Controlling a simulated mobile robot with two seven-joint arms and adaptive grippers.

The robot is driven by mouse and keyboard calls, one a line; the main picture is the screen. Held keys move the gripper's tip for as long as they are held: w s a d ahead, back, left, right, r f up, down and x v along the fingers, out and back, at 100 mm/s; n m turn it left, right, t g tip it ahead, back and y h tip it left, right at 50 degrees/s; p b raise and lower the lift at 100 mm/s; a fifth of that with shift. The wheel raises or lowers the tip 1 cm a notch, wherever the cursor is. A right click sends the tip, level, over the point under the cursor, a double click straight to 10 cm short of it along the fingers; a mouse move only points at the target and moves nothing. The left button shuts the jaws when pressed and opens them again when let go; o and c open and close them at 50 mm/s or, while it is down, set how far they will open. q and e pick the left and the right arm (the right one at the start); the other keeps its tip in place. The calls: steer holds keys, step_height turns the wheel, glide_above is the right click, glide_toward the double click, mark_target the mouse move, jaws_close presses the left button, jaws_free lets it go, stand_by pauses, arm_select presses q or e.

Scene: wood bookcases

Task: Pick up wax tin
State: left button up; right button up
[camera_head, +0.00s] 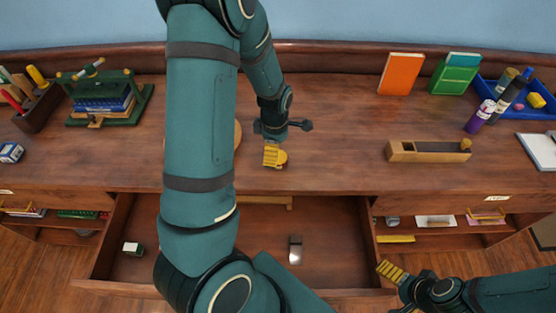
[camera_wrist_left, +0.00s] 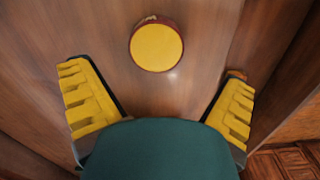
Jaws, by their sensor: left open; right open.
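A round tin with a yellow lid and dark red side, which looks like the wax tin (camera_wrist_left: 157,46), stands on the wooden desktop in the left wrist view. In the head view the tin (camera_head: 282,158) is partly hidden by my left gripper (camera_head: 273,155). My left gripper also shows in the left wrist view (camera_wrist_left: 157,75), its yellow fingers spread wide. The tin lies just ahead of the fingertips, between their lines, not held. My right gripper (camera_head: 394,288) is open and empty at the lower right, beside the open drawer.
An open drawer (camera_head: 330,225) below the desk's front edge holds a few small items. A wooden plane (camera_head: 428,151) lies to the right, with an orange book (camera_head: 400,74) behind it. A green press (camera_head: 105,100) stands at the left.

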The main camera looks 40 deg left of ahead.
arm_select(q)
steer(key=f, duration=0.1)
steer(key=f+b, duration=0.1)
steer(key=f, duration=0.3)
steer(key=shift+w+a+f, duration=0.1)
steer(key=shift+w, duration=0.15)
steer(key=c, duration=1.4)
